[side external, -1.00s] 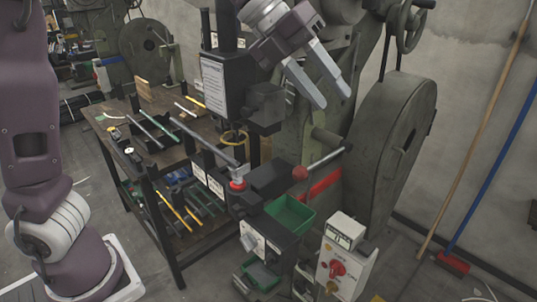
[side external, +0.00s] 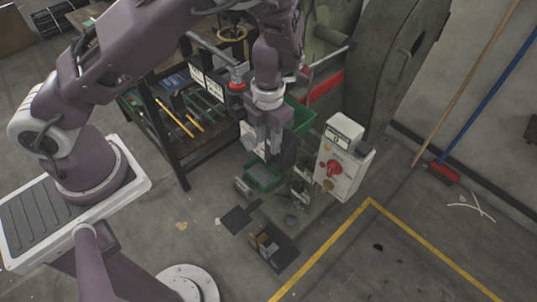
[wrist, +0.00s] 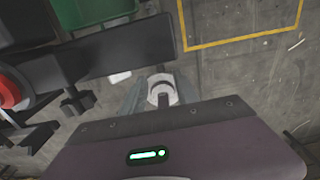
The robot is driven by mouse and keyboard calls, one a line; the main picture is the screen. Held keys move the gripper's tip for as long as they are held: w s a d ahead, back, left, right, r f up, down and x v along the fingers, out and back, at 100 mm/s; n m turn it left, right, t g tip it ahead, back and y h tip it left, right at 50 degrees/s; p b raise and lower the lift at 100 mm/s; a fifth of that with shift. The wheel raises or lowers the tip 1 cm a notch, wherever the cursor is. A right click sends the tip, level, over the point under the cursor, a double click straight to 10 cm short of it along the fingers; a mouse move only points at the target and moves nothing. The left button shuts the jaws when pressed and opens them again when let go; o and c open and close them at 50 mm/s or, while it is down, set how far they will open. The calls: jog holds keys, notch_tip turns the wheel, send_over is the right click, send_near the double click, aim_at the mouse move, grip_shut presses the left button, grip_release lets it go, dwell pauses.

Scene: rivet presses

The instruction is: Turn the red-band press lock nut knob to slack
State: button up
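The press carries a red band (side external: 322,88) on its frame, behind my arm in the side view. A red collar (side external: 237,87) sits on its front post, left of my wrist. In the wrist view the red part (wrist: 10,92) is at the left edge. A dark, armed knob-like part (wrist: 76,98) lies just right of it; I cannot tell for sure that it is the lock nut knob. My gripper (side external: 264,140) points down in front of the press, right of and below the collar.
A control box (side external: 342,158) with a red switch stands right of my gripper. A green bin (side external: 300,117) is behind it and a green tray (side external: 263,176) below. A dark bar (wrist: 125,50) crosses near the fingers.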

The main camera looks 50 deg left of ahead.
aim_at(269, 157)
notch_tip(269, 157, down, 8)
jog(key=shift+w+r, duration=0.1)
jog(key=shift+r, duration=0.15)
grip_shut()
